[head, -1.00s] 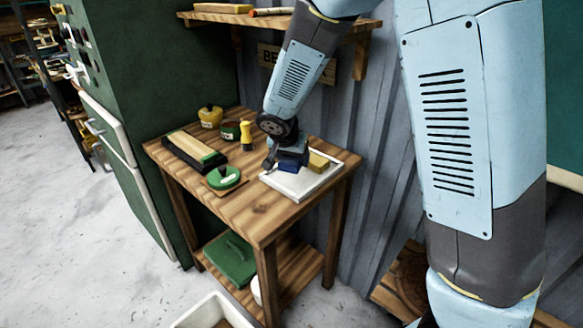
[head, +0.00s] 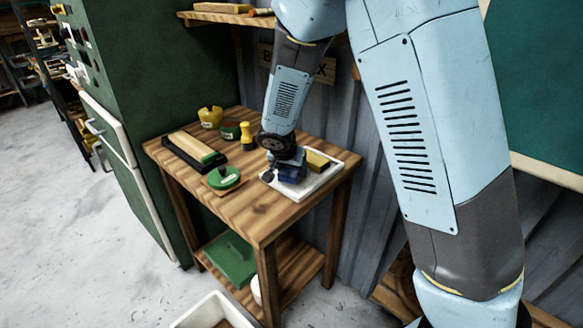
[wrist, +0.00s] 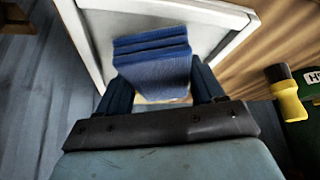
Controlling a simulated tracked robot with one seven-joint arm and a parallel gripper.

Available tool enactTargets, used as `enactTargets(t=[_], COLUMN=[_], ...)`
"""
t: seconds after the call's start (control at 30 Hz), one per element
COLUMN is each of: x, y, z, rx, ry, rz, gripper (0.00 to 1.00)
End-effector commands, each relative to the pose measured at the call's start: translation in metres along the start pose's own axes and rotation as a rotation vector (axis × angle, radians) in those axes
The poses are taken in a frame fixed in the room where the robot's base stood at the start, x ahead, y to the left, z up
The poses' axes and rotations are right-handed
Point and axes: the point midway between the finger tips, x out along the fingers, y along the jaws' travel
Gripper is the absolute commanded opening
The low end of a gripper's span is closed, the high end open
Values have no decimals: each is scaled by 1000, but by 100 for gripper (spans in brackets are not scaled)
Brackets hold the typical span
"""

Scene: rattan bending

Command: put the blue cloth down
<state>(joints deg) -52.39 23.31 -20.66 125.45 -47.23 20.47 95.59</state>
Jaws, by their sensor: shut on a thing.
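The blue cloth (wrist: 152,55) is a folded, layered block between the two fingers of my gripper (wrist: 158,90) in the wrist view. My gripper (head: 283,175) is shut on it, over the white tray (head: 296,199) on the small wooden table. In the head view the cloth is mostly hidden by my gripper. The tray's rim also shows behind the cloth in the wrist view (wrist: 222,14). I cannot tell whether the cloth touches the tray floor. A yellow block (head: 317,161) lies in the right part of the tray.
A corrugated wall stands close behind.

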Motion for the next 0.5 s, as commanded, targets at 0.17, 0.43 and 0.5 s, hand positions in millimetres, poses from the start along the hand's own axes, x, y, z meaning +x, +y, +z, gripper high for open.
enactTargets(t=[0.17,0.43,0.5], x=[4,7,7], y=[0,0,0], z=[2,4,4], rx=[-1,-1,-1], ry=[0,0,0], rz=[-1,-1,-1], gripper=[43,76,83])
